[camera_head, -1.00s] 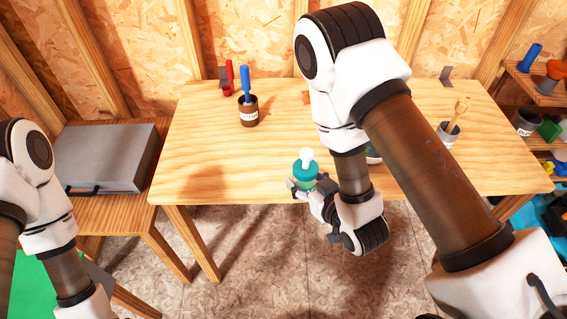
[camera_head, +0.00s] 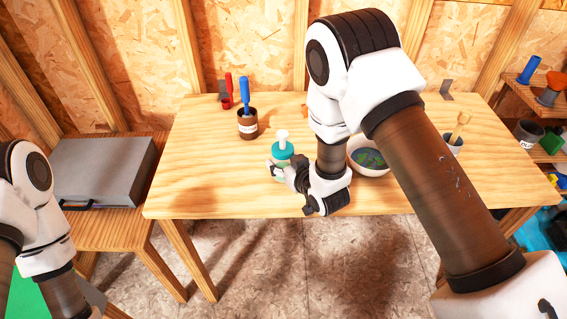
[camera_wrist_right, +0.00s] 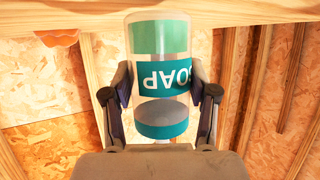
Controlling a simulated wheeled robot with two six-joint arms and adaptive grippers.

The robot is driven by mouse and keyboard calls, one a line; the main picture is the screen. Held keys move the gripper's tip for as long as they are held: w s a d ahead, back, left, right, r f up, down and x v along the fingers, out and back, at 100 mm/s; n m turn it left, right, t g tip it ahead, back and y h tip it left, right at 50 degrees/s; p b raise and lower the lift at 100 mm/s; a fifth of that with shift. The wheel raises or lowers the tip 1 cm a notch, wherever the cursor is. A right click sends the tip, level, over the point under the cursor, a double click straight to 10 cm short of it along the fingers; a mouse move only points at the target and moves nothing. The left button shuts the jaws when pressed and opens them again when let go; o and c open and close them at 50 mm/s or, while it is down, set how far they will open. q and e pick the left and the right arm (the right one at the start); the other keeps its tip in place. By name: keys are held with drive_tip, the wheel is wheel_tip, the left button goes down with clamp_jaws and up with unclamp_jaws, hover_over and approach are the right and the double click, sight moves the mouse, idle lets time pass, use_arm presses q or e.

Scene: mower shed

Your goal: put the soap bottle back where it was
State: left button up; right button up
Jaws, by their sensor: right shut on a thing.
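The soap bottle (camera_head: 283,152) is teal with a white pump top. My right gripper (camera_head: 282,168) is shut around it over the front middle of the wooden table (camera_head: 200,190). In the right wrist view the bottle (camera_wrist_right: 160,75) with its SOAP label stands between the two fingers of the gripper (camera_wrist_right: 160,98), and the label appears upside down. I cannot tell whether the bottle's base touches the table. My left arm shows at the left edge, but its gripper is out of view.
A brown cup (camera_head: 247,126) with a blue-handled tool stands at the back left, beside a red-handled tool (camera_head: 228,90). A white bowl (camera_head: 368,170) sits right of my gripper, partly behind my arm. A grey case (camera_head: 104,170) lies on the left bench. The table's left part is clear.

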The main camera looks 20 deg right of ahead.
drive_tip(key=shift+f, duration=0.95)
drive_tip(key=o, duration=1.3)
drive_tip(key=shift+c, duration=0.2)
